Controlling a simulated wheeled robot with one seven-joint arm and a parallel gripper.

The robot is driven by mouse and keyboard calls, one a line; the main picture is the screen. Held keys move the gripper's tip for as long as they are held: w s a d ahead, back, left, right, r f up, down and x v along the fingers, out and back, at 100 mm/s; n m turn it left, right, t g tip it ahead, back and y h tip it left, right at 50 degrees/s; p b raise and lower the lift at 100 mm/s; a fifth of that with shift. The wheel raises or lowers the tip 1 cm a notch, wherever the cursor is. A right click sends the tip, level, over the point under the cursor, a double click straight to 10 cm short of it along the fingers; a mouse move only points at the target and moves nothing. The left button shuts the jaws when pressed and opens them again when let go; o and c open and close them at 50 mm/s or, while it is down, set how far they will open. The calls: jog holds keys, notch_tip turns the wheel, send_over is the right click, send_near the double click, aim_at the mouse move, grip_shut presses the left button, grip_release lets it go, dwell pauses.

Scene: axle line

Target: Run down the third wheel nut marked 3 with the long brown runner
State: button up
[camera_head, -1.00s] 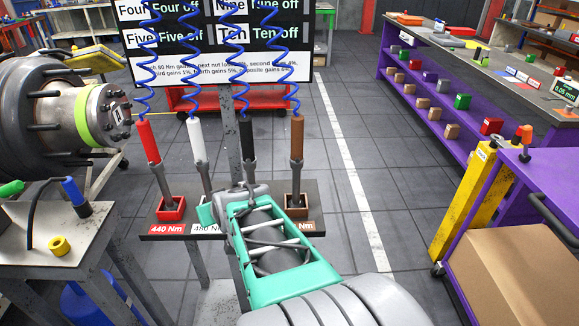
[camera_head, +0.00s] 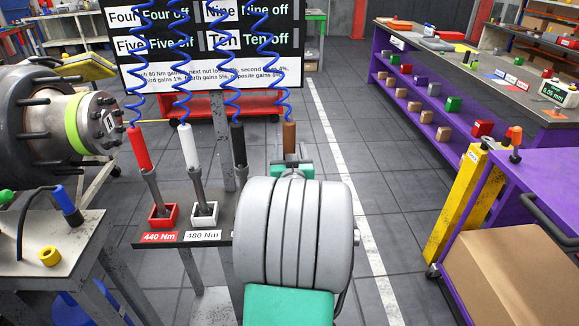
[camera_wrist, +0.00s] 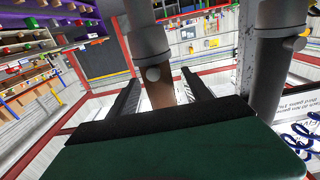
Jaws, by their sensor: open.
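The long brown runner (camera_head: 290,137) stands upright in its holder, hanging from a blue coiled cable; my arm hides its lower part in the head view. In the wrist view its brown handle (camera_wrist: 160,92) is between my two dark fingers, below a grey collar. My gripper (camera_wrist: 160,80) is open around it; I cannot tell whether either finger touches. In the head view the gripper is mostly hidden behind my wrist. The wheel hub (camera_head: 98,118) with its ring of studs is at the left; I cannot make out a nut marked 3.
Red (camera_head: 139,148), white (camera_head: 188,147) and black (camera_head: 238,145) runners stand left of the brown one. Another grey shaft (camera_wrist: 280,50) is close on the right in the wrist view. A work table (camera_head: 35,240) is at left, purple benches (camera_head: 520,190) at right.

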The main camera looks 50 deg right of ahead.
jog(key=x, duration=0.2)
jog(key=shift+w+d, duration=0.2)
jog(key=shift+c, duration=0.3)
grip_shut()
dwell(0.7)
jog(key=shift+r, duration=0.15)
